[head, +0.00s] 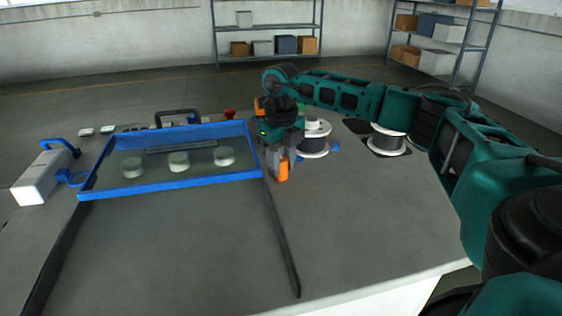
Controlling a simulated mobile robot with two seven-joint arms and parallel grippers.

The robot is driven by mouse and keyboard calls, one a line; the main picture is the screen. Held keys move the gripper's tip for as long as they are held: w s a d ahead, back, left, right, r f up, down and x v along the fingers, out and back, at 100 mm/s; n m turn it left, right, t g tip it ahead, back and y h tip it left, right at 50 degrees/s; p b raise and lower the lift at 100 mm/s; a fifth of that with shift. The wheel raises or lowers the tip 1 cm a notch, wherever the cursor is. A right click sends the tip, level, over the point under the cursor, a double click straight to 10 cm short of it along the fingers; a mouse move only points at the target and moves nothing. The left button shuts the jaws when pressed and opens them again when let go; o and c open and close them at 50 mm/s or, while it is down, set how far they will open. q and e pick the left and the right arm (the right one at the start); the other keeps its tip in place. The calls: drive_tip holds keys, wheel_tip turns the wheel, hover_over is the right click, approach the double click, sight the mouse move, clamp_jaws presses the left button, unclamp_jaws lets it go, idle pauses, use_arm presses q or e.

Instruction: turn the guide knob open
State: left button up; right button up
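My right gripper (280,172) points down at the right end of the blue-framed clear panel (170,190), its orange fingertips low over the grey table. The fingers overlap in this view, so I cannot tell whether they are open or shut. I cannot pick out the guide knob for sure; the gripper and wrist hide what lies behind them. A small red part (229,113) shows behind the panel's top right corner. My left gripper is not in view.
Wire spools (314,140) (388,141) stand right of the gripper. Black rails (283,240) run forward from the panel. Several pale round pieces (179,161) show through it. A white box-shaped unit (42,178) stands left. The front of the grey table (350,225) is clear.

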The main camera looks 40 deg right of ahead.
clamp_jaws()
